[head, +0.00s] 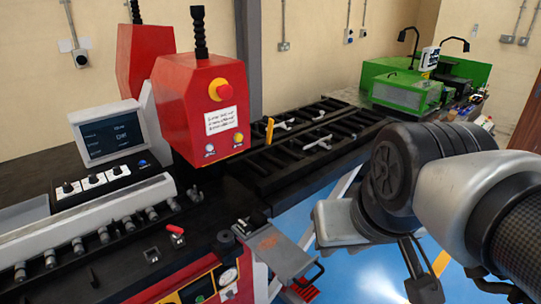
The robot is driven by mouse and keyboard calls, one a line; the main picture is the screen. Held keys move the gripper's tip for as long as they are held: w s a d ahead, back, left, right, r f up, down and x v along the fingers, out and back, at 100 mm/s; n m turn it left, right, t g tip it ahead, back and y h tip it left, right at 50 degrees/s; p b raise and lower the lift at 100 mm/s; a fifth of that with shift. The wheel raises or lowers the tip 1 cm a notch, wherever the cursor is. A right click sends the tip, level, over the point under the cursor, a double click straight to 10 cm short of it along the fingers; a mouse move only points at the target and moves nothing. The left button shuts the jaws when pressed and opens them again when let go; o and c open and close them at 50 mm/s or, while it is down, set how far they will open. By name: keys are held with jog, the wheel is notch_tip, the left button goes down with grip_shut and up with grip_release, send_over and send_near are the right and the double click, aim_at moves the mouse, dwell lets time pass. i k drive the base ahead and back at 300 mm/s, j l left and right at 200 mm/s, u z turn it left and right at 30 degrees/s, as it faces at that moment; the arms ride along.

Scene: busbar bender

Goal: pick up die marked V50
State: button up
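I cannot make out any die with a readable V50 mark in the head view. A small dark block (152,255) sits on the black machine bed (110,277) at the lower left, and another dark piece (226,240) sits near the bed's right edge; neither shows a legible mark. My gripper (424,284) hangs at the lower right, partly cut off by the bottom edge, in front of the blue floor. It is to the right of the bed and apart from it. Its fingers are too unclear to tell open from shut.
A red press head (185,130) stands above the bed, with a screen (107,132) to its left. A slotted black table (300,150) carries light T-shaped handles and a yellow piece (269,131). A green machine (405,90) is at the back right. A grey plate (275,250) juts out at front.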

aim_at(258, 219)
jog(key=i+l+u, duration=0.2)
jog(key=u, duration=0.2)
jog(key=i+l+u, duration=0.65)
jog(key=u, duration=0.15)
